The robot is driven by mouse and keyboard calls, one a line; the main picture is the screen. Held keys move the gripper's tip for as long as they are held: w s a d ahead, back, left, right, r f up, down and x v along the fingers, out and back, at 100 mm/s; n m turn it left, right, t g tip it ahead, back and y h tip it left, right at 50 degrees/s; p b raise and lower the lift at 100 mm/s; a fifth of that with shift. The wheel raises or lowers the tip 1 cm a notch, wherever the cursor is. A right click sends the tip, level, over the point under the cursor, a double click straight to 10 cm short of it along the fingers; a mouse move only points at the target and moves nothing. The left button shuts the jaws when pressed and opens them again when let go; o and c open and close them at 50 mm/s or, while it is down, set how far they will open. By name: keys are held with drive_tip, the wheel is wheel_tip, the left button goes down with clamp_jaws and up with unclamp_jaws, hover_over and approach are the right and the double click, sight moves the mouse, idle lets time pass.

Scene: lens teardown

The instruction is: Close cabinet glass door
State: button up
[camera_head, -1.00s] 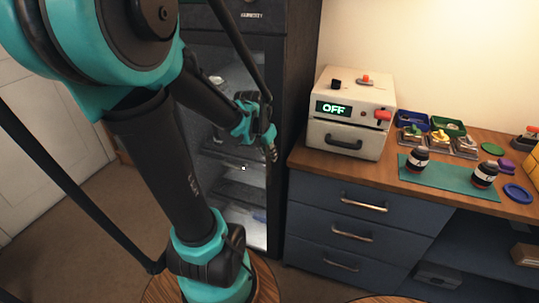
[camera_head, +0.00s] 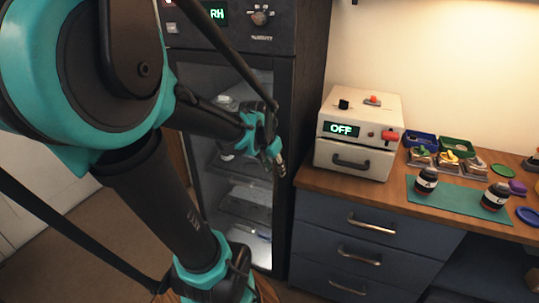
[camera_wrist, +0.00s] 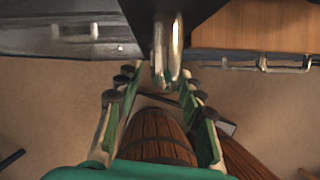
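The dark cabinet (camera_head: 303,150) stands in the middle of the head view, its lit interior and shelves (camera_head: 240,205) showing behind my arm. Whether its glass door stands ajar is hard to tell there. My gripper (camera_head: 276,152) is at the right side of the cabinet front, at about mid height. In the wrist view my gripper (camera_wrist: 160,80) has its two green fingers apart. A shiny metal handle (camera_wrist: 168,50) on a dark panel, apparently the door's, lies between or just beyond the fingertips. Contact cannot be made out.
A blue drawer unit (camera_head: 335,225) with a wooden top stands right of the cabinet. It bears a white box (camera_head: 365,110) reading OFF, small trays and dark jars (camera_head: 427,180). A wooden barrel (camera_wrist: 155,135) stands below my gripper.

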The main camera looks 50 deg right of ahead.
drive_tip(key=v, duration=0.8)
drive_tip(key=shift+r, duration=0.3)
